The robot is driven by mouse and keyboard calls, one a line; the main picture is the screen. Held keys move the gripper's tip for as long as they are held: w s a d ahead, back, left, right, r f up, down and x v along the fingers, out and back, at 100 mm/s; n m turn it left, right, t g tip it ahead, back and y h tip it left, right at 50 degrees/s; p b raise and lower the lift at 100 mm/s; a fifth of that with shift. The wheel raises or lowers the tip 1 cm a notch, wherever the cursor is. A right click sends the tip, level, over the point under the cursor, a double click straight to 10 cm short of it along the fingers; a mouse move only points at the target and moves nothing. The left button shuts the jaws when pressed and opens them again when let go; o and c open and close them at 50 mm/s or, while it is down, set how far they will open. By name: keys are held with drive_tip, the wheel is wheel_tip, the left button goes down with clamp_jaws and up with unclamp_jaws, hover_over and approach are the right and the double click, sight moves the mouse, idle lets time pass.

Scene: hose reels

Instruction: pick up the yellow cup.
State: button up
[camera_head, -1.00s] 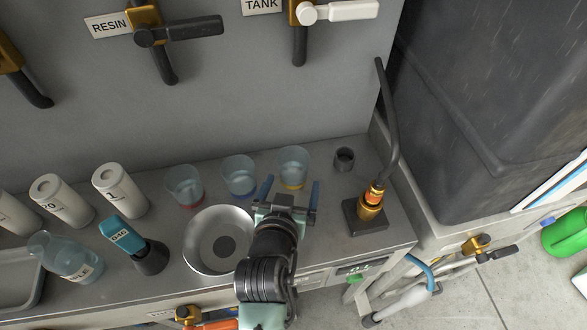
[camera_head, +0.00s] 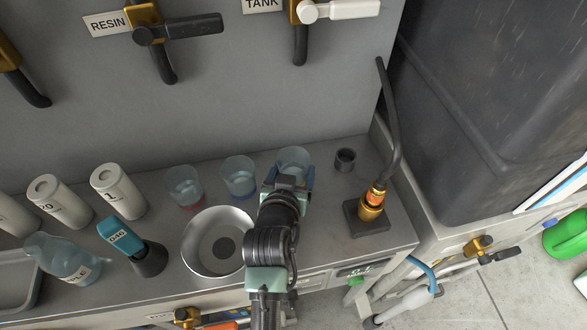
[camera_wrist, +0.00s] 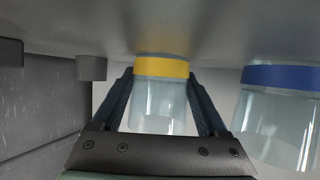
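The yellow cup (camera_head: 294,155) is a clear cup with a yellow band at its base. It stands on the metal bench, at the right end of a row of cups. My gripper (camera_head: 290,172) reaches it from the front and hides its lower part in the head view. In the wrist view the cup (camera_wrist: 160,95) appears upside down between the two fingers of my gripper (camera_wrist: 161,76). The fingertips meet both sides of the cup near the yellow band, and the gripper looks shut on it. No lift off the bench is visible.
A blue-banded cup (camera_head: 239,177) and a red-banded cup (camera_head: 185,186) stand to the left. A metal bowl (camera_head: 200,262) sits left of my arm. A small dark pot (camera_head: 345,160) and a burner-like stand (camera_head: 368,215) are to the right.

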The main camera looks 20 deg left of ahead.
drive_tip(key=c, duration=0.7)
drive_tip(key=shift+r, duration=0.2)
